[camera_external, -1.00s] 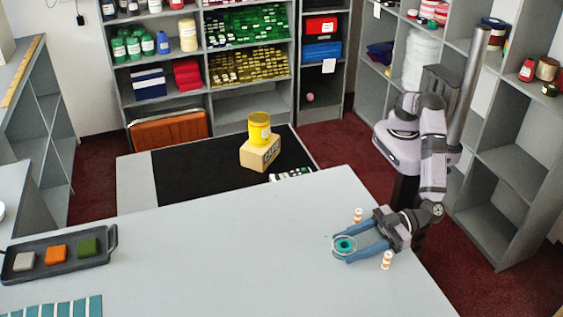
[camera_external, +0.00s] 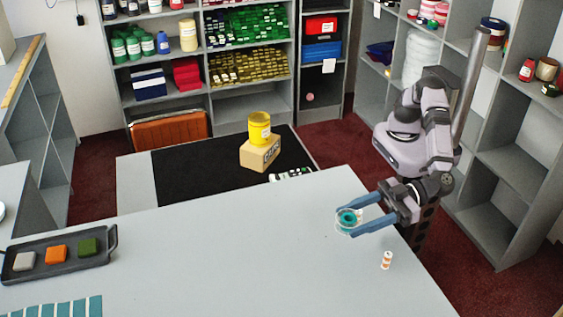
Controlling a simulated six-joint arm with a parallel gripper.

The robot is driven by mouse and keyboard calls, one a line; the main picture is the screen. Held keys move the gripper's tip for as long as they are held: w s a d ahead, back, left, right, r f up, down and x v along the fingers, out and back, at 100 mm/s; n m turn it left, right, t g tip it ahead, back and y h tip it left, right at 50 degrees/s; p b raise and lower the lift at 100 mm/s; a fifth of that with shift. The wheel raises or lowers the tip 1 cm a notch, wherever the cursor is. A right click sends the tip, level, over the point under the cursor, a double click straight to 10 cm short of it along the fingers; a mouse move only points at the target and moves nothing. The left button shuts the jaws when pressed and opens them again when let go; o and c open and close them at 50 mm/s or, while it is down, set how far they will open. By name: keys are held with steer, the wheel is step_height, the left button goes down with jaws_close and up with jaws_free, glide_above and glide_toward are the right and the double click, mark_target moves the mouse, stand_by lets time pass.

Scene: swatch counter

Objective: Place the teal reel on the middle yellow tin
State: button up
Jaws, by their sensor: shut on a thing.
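The teal reel (camera_external: 348,217) has a teal core and a pale, clear-looking rim. My gripper (camera_external: 350,221) is shut on it, with one blue finger on each side. The reel is over the right part of the grey counter and looks raised above it. One yellow tin (camera_external: 259,131) with a pale label stands upright on a cardboard box (camera_external: 260,154) beyond the counter's far edge. I see only this one yellow tin there, so I cannot tell which is the middle one. My gripper is well to the right of the tin and nearer the camera.
An orange-and-white spool (camera_external: 387,260) stands on the counter (camera_external: 230,245) near my gripper. A dark tray (camera_external: 60,262) with grey, orange and green blocks lies at the left, above teal swatches (camera_external: 60,308). Small items (camera_external: 292,174) lie at the far edge. The counter's middle is clear.

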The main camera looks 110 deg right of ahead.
steer(key=w+d+r+m+g+h, duration=0.1)
steer(key=w+d+r+m+h, duration=0.15)
steer(key=w+d, duration=0.65)
steer(key=w+d+r+m+g+h+p, duration=0.15)
steer(key=d+h, duration=0.25)
steer(key=d, duration=1.2)
steer(key=w+d+r+m+g+h, duration=0.1)
steer(key=w+d+m+h, duration=0.35)
steer(key=d, duration=0.75)
steer(key=m+g+h, duration=0.5)
steer(key=m+g, duration=0.2)
steer(key=g, duration=0.2)
glide_above(262, 119)
steer(key=f, duration=0.2)
steer(key=shift+n+t, duration=0.25)
steer(key=shift+t, duration=0.1)
steer(key=shift+f+p, duration=0.7)
steer(key=shift+f, duration=4.25)
steer(key=shift+f, duration=0.15)
